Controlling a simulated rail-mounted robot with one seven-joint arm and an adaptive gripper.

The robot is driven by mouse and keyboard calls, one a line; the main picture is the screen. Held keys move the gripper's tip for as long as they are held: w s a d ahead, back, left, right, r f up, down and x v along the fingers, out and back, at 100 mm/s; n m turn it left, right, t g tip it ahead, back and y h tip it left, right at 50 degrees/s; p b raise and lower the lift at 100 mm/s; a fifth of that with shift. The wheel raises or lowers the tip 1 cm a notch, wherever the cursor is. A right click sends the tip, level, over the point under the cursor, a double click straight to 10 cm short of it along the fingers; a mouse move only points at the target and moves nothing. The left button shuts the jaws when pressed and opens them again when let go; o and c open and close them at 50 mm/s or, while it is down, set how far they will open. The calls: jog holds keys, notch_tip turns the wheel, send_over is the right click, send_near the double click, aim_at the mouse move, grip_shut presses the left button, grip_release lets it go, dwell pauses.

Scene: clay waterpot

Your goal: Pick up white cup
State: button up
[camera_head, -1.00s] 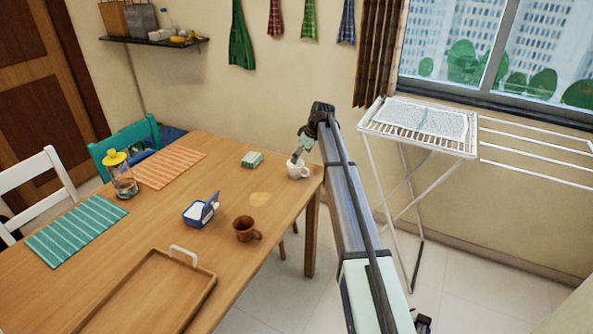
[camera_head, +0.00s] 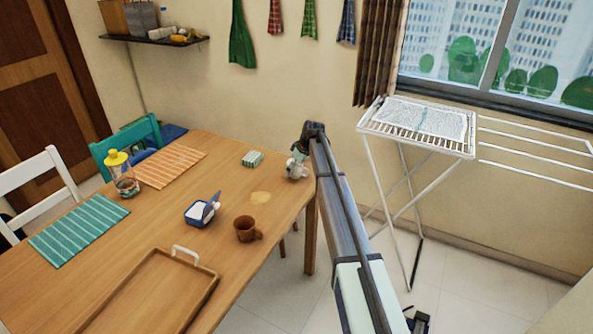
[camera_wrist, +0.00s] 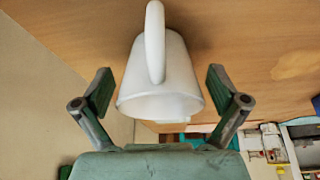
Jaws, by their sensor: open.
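The white cup (camera_head: 297,172) stands on the wooden table (camera_head: 170,232) near its far right corner in the head view. In the wrist view the cup (camera_wrist: 172,78) lies between the two green fingers of my gripper (camera_wrist: 160,92), with its handle towards the camera. Gaps show between the cup and both fingers, so my gripper is open around the cup and not gripping it. In the head view my gripper (camera_head: 297,160) is at the cup and partly covers it.
A green-and-white box (camera_head: 252,159) lies left of the cup. A brown mug (camera_head: 246,229), a blue container (camera_head: 202,210) and a wooden tray (camera_head: 150,295) are nearer on the table. A drying rack (camera_head: 418,128) stands to the right beyond the table edge.

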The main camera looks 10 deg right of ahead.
jog(key=c, duration=1.3)
jog(key=shift+r, duration=0.1)
